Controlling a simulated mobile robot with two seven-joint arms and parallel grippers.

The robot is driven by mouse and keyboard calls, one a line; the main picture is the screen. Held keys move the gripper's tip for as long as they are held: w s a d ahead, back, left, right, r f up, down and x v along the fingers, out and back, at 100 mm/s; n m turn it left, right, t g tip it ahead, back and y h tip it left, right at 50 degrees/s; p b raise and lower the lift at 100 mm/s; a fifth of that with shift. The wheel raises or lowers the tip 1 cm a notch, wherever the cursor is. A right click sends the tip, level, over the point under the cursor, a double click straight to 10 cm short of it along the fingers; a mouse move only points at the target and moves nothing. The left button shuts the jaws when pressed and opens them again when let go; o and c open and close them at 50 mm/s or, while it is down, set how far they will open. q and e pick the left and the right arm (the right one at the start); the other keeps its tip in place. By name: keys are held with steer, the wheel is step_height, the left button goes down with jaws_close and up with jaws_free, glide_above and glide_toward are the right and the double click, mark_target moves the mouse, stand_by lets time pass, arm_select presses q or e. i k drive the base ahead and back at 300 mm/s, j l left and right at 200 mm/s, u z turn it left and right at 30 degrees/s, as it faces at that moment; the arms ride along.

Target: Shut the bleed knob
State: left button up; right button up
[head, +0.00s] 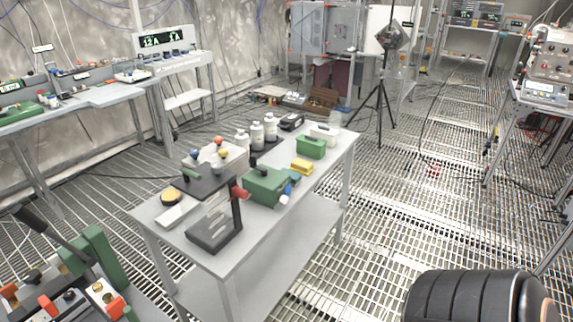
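I cannot single out a bleed knob for certain. Neither of my grippers can be made out in the head view.
The grey table (262,236) stands in the middle, with a green box (265,186), white bottles (257,135) and a yellow block (302,166). A tripod (380,105) stands behind. Benches line the left and right. Open grating floor (400,215) lies right of the table.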

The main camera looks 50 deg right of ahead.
mark_target(284, 199)
steer(key=l, duration=0.75)
steer(key=l+u, duration=0.15)
steer(key=l, duration=0.6)
steer(key=k, duration=0.1)
